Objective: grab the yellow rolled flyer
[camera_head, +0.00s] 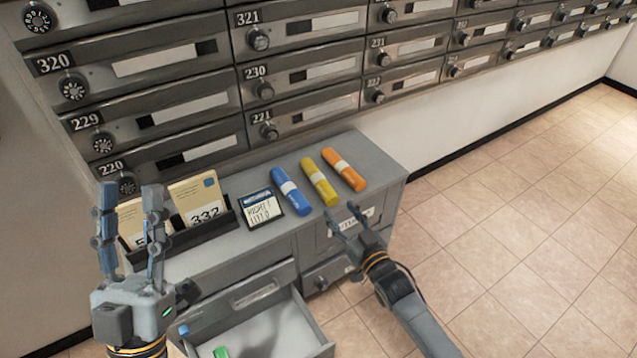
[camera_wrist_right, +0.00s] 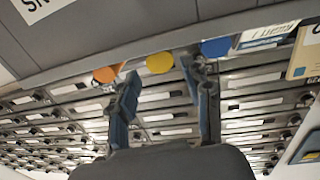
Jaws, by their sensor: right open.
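The yellow rolled flyer (camera_head: 320,182) has a white band and lies on the grey cabinet top, between the blue rolled flyer (camera_head: 291,191) and the orange rolled flyer (camera_head: 344,169). My right gripper (camera_head: 348,222) is open and empty at the cabinet's front edge, just in front of the yellow flyer's near end. In the right wrist view, the yellow flyer's round end (camera_wrist_right: 160,63) shows between the two open fingers (camera_wrist_right: 160,88), beyond the tips. My left gripper (camera_head: 130,200) is at the left, fingers up and apart, empty, in front of the card holder.
The cabinet top (camera_head: 355,145) also carries a small labelled box (camera_head: 262,208) and a black holder with cards (camera_head: 197,200). An open drawer (camera_head: 255,330) sticks out below. Mailboxes (camera_head: 300,80) line the wall behind. The tiled floor at right is clear.

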